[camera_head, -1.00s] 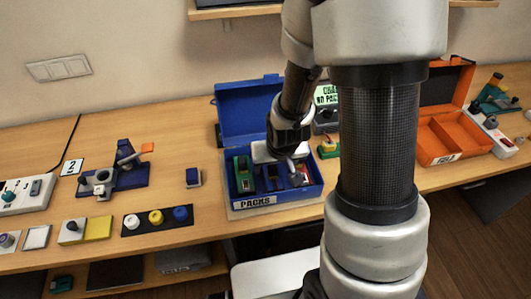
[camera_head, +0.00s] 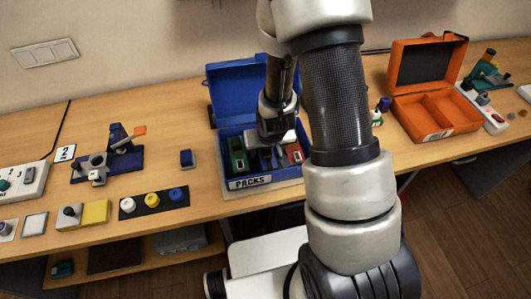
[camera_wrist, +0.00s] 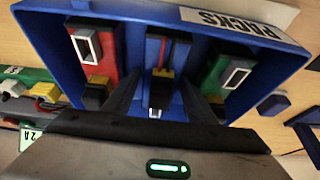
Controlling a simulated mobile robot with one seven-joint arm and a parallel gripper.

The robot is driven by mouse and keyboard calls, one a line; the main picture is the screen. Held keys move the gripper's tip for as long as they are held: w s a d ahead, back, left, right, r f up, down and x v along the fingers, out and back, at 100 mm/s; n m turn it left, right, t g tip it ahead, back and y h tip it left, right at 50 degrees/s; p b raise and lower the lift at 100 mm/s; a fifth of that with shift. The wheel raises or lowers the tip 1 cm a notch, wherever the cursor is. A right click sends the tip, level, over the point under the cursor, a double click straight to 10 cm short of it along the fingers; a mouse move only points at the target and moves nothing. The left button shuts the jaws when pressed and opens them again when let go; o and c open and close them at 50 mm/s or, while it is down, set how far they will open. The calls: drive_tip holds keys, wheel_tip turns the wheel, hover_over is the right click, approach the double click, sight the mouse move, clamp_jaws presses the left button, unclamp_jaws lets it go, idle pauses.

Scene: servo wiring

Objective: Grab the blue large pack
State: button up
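The blue pack (camera_wrist: 165,52) lies in the middle of the blue PACKS box, with red and black wires and a yellow-black connector. A red pack (camera_wrist: 92,45) and a green pack (camera_wrist: 232,75) lie on either side of it. In the wrist view my gripper (camera_wrist: 160,105) is open, its two dark fingers on either side of the blue pack's connector end, with gaps visible. In the head view my gripper (camera_head: 276,138) is over the box and mostly hides the blue pack; the green pack (camera_head: 238,155) and red pack (camera_head: 295,153) show beside it.
The box's lid (camera_head: 238,90) stands open behind. An open orange case (camera_head: 432,125) stands at the right. My arm hides part of the table.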

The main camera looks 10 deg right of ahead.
clamp_jaws()
drive_tip(key=shift+r, duration=0.1)
